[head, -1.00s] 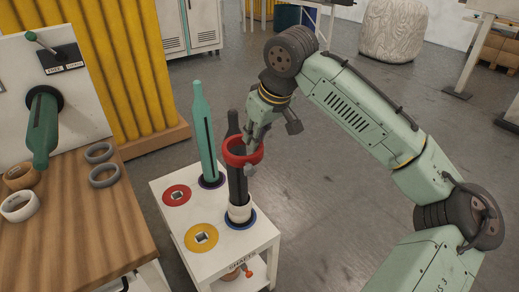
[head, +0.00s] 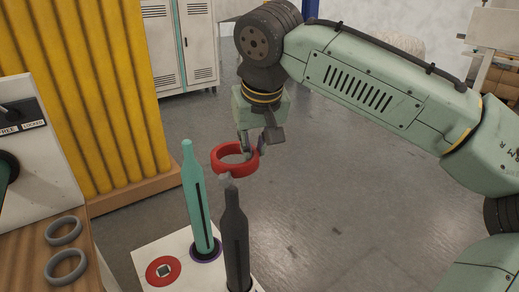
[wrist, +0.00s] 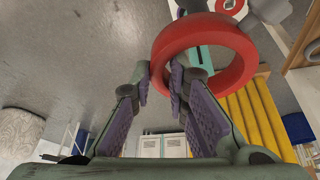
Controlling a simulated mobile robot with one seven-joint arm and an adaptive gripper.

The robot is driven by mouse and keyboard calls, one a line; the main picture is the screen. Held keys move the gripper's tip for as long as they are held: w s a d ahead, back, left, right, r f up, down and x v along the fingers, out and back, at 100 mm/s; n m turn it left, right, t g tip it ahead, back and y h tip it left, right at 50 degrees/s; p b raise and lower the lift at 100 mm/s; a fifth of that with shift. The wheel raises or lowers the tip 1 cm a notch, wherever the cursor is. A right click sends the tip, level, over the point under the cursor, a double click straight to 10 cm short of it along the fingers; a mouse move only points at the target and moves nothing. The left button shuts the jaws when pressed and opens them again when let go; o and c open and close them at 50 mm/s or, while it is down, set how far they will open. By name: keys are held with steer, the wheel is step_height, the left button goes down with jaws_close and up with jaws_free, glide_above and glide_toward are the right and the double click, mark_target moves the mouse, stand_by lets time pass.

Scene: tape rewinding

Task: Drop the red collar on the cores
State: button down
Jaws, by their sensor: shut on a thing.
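The red collar (head: 228,169) is a thick ring, held roughly level in the air. My gripper (head: 249,150) is shut on its wall at the right side; the wrist view shows the collar (wrist: 237,75) between the purple-padded fingertips (wrist: 160,78). In the head view the collar appears just above and behind the tip of the dark shaft (head: 236,235). I cannot tell whether it is over the shaft, but it is not around it.
A teal shaft (head: 199,215) stands upright left of the dark one on the white stand (head: 205,277). A red disc (head: 153,273) lies flat there. Grey rings (head: 64,231) lie on the wooden bench (head: 32,285). Open floor lies right of the stand.

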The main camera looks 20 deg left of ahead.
steer(key=shift+s+f+b, duration=0.1)
steer(key=shift+f+b, duration=2.2)
steer(key=shift+f, duration=0.15)
step_height(320, 180, down, 7)
steer(key=b, duration=0.4)
steer(key=shift+r, duration=0.15)
steer(key=c, duration=1.5)
jaws_free()
steer(key=shift+o, duration=0.2)
steer(key=v, duration=1.2)
